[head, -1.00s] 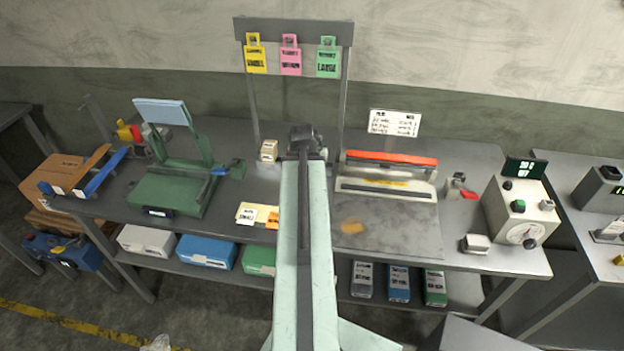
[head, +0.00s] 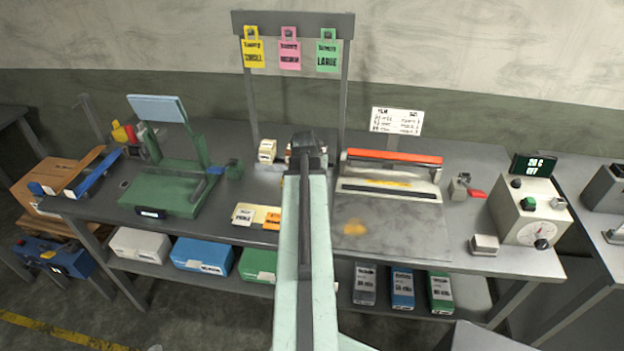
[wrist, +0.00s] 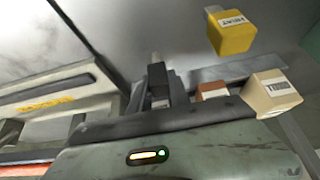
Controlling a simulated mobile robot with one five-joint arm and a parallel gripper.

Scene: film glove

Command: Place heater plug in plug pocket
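A yellow block (wrist: 231,33) with a label that seems to read HEAT and a grey stub on one side shows at the top of the wrist view; I take it for the heater plug. In the head view it is not clearly visible, perhaps hidden behind my arm. My gripper (head: 308,146) is over the back middle of the bench. I cannot make out the plug pocket.
A cream labelled block (head: 267,150) stands left of my gripper; an orange block (wrist: 212,92) shows in the wrist view. The red-barred sealer (head: 390,172) is at right, the green press (head: 165,195) at left. The grey mat (head: 400,235) in front of the sealer is clear.

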